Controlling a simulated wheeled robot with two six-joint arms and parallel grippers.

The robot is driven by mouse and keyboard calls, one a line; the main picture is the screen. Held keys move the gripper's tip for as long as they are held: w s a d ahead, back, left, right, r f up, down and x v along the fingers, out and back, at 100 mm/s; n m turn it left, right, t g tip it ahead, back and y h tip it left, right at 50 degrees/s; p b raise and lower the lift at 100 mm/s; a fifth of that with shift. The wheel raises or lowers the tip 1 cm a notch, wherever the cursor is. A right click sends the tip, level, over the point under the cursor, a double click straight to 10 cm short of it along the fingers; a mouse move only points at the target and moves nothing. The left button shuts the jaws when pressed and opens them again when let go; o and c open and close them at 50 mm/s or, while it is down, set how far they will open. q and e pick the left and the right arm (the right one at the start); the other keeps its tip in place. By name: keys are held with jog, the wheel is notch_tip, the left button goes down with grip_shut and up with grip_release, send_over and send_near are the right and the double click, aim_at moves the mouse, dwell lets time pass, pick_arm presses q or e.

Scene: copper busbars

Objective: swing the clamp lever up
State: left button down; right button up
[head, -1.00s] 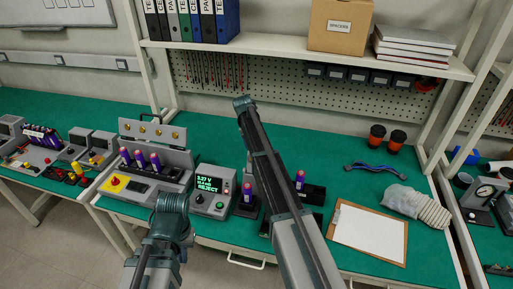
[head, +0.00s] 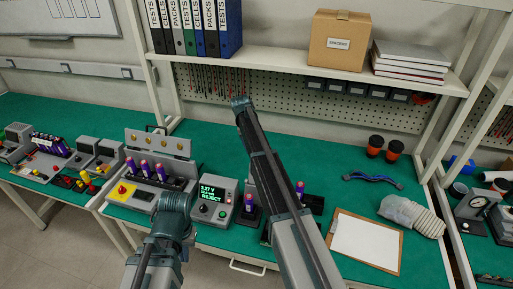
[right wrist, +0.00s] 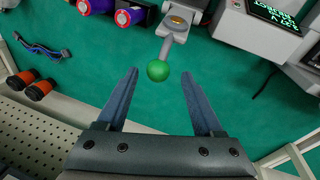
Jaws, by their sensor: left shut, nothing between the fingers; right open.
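The clamp lever shows in the right wrist view as a short metal arm (right wrist: 165,45) with a green ball knob (right wrist: 158,71). It hangs from a grey mount with a brass-coloured fitting (right wrist: 178,22). My right gripper (right wrist: 162,100) is open, and the knob lies between and just beyond its fingertips, with no visible contact. In the head view my right arm covers the lever and the right gripper. My left gripper (head: 174,204) is shut and empty, in front of the tester with the REJECT display (head: 212,200). Its fingertips are hard to make out.
Purple cells stand in holders (head: 248,205) beside my right arm and in a fixture (head: 160,172) on the left. A clipboard (head: 366,243), blue cable (head: 372,180) and orange-black cups (head: 394,151) lie to the right. A shelf (head: 290,62) runs above the green bench.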

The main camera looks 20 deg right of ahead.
pick_arm(q)
notch_tip(320, 180, up, 6)
jog(key=p, duration=0.5)
jog(key=shift+r, duration=0.25)
pick_arm(e)
jog(key=v, duration=0.6)
jog(key=shift+r, duration=0.3)
jog(key=shift+a, duration=0.15)
